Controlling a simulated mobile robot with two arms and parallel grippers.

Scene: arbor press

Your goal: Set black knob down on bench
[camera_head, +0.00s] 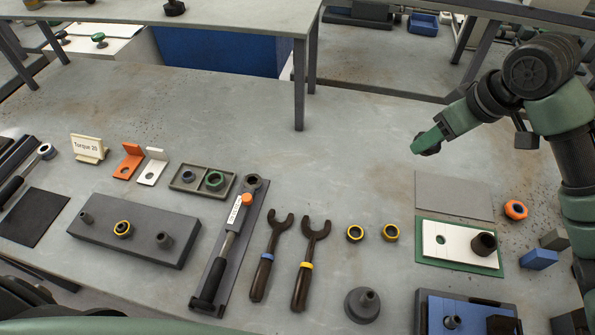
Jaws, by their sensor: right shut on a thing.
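My right gripper (433,142) comes in from the upper right, above the bare back part of the grey bench (350,130). It is shut on the black knob (427,148), a small dark piece mostly hidden by the green fingers. The knob shows just below the fingertips; I cannot tell whether it touches the bench. My left gripper is not in view.
A grey mat (455,194) lies below the gripper, with a white plate (455,243) on a green mat in front. The bench around the gripper is clear.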

